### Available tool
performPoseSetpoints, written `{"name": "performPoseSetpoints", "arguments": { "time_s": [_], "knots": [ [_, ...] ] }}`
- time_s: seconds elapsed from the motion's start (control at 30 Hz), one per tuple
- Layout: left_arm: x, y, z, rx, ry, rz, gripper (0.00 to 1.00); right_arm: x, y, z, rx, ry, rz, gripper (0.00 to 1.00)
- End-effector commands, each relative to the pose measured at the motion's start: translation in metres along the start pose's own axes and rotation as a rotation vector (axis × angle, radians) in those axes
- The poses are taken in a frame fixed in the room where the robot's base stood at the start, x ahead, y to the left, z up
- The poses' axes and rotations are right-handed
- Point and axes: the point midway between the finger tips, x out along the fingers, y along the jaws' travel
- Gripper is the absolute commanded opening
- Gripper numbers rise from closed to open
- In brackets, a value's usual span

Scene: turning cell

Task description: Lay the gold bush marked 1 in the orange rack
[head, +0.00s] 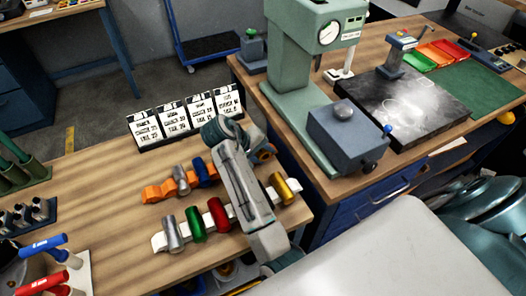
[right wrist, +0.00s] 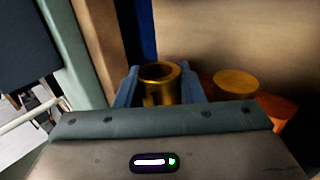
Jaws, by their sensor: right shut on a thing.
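My right gripper (right wrist: 160,90) is shut on a gold bush (right wrist: 162,72) in the right wrist view; its open round end faces up. No mark on it can be read. Just right of it, a second gold piece (right wrist: 236,80) sits on the orange rack (right wrist: 282,108). In the head view the orange rack (head: 153,194) carries a silver bush (head: 181,180) and a blue one (head: 200,172). My right forearm covers the rack's right part and hides the fingertips. My left gripper is not in view.
A white rack (head: 158,242) in front holds silver (head: 172,234), green (head: 196,224), red (head: 219,215) and gold (head: 286,188) bushes. Label cards (head: 185,115) stand behind. A green press (head: 300,80) stands on the right bench. The table's left middle is clear.

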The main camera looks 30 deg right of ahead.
Motion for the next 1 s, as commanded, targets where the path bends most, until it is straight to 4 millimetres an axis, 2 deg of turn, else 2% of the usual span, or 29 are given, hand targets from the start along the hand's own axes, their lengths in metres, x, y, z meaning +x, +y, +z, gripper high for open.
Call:
{"name": "performPoseSetpoints", "arguments": {
  "time_s": [0.27, 0.67, 0.7, 0.8, 1.0],
  "knots": [
    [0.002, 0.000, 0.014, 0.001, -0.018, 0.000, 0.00, 0.010, -0.009, 0.002, -0.008, -0.006, -0.002, 0.01],
    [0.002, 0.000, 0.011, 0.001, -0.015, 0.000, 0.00, 0.012, -0.012, 0.003, -0.014, -0.012, -0.006, 0.01],
    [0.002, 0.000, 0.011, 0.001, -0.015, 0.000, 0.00, 0.013, -0.012, 0.003, -0.014, -0.011, -0.005, 0.39],
    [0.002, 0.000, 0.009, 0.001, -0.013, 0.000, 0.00, 0.012, -0.011, 0.002, -0.011, -0.007, -0.005, 0.58],
    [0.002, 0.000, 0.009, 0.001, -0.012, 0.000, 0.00, 0.011, -0.011, 0.001, -0.010, -0.004, -0.007, 0.60]
  ]
}}
